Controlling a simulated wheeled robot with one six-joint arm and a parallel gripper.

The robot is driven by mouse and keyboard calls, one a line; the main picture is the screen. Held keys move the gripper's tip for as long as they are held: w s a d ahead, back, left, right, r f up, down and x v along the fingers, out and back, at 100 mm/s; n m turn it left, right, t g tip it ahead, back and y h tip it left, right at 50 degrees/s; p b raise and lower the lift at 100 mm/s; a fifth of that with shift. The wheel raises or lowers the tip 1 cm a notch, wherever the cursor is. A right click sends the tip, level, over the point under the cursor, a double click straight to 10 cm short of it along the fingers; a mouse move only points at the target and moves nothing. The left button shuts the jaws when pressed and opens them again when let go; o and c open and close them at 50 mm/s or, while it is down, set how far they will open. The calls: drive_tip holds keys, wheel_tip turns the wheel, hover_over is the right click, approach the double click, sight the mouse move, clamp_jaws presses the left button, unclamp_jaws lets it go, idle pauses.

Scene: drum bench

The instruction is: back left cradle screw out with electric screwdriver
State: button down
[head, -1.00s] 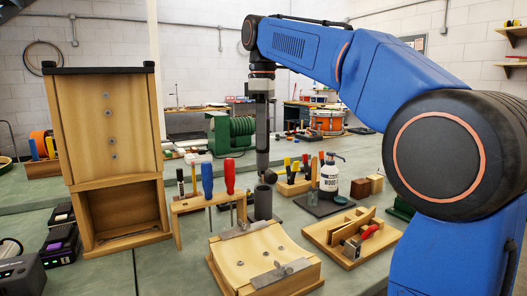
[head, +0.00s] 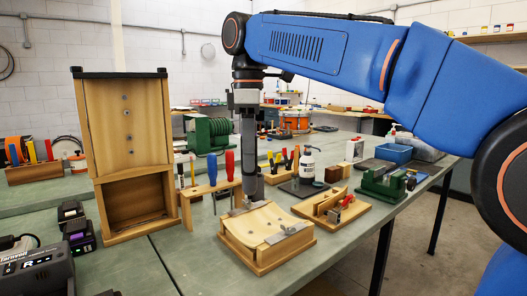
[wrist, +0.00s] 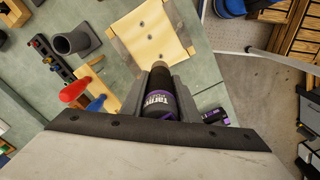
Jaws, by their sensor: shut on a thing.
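My gripper (head: 249,150) points straight down and is shut on the electric screwdriver. In the wrist view the screwdriver (wrist: 158,104), black and purple with white lettering, sits between the two grey fingers. The pale wooden cradle (head: 262,258) stands on the bench below, with a curved top and metal plates at its back and front right. The tool's lower end is over or just behind the cradle's back left part; I cannot tell whether it touches. The back left screw is not clearly visible. Dark screw heads show on the cradle in the wrist view (wrist: 152,38).
A wooden rack (head: 208,190) with red and blue screwdrivers stands close left of the tool. A tall wooden box (head: 125,130) is further left. A wooden jig (head: 330,208) and a green vise (head: 385,182) are to the right. Bare bench lies in front of the cradle.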

sight(250, 178)
drive_tip(key=shift+s+f, duration=0.15)
drive_tip(key=shift+f, duration=2.45)
drive_tip(key=shift+f, duration=0.55)
idle(0.7)
drive_tip(key=shift+r, duration=0.3)
idle(2.2)
drive_tip(key=shift+r, duration=1.45)
